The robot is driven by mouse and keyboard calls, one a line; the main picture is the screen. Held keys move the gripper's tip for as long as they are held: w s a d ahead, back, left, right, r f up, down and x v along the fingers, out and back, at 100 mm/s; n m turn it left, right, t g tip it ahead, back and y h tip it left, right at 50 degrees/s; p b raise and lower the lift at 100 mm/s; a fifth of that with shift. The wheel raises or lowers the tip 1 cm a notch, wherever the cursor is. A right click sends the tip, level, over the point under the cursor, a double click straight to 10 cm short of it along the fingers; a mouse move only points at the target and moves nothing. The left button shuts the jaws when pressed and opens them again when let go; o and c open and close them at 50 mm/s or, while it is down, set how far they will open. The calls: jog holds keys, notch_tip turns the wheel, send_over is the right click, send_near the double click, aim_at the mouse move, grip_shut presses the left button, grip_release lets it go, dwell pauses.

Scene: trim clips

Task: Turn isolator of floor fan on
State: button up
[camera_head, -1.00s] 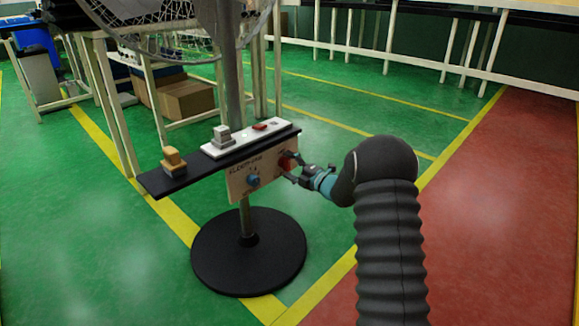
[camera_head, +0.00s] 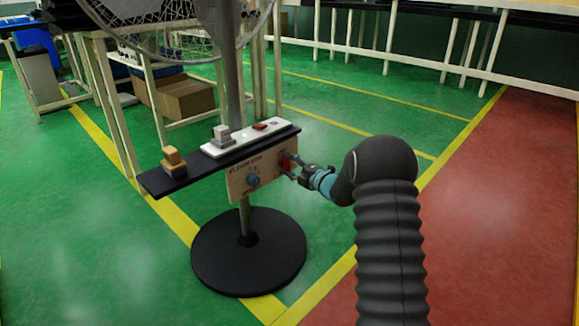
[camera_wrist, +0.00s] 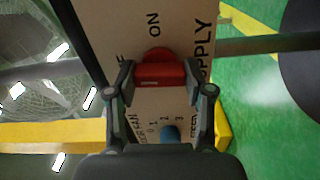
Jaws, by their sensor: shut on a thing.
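The floor fan's control panel (camera_head: 240,186) is a cream plate under a black shelf on the fan's post. The red isolator knob (camera_head: 284,164) is at its right end, partly hidden by my gripper (camera_head: 292,168). In the wrist view, the red knob (camera_wrist: 158,72) sits between the two fingers of my gripper (camera_wrist: 159,78), which is shut on it. The lettering ON shows above the knob, SUPPLY to its right, and part of another label to its left. I cannot tell which mark the knob points to.
A blue speed knob (camera_head: 253,180) is left of the red one. The shelf (camera_head: 190,172) carries a yellow switch block (camera_head: 173,161) and a white strip (camera_head: 243,141) with a grey block and red rocker. The round black base (camera_head: 248,265) stands on green floor.

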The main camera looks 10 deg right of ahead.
jog(key=m, duration=0.4)
jog(key=m+p, duration=0.1)
jog(key=m, duration=0.3)
jog(key=shift+m, duration=0.4)
jog(key=m+p, duration=0.2)
jog(key=m, duration=0.2)
jog(key=shift+m+p, duration=0.7)
jog(key=shift+m, duration=1.3)
jog(key=o, duration=1.2)
jog(key=shift+c, duration=0.2)
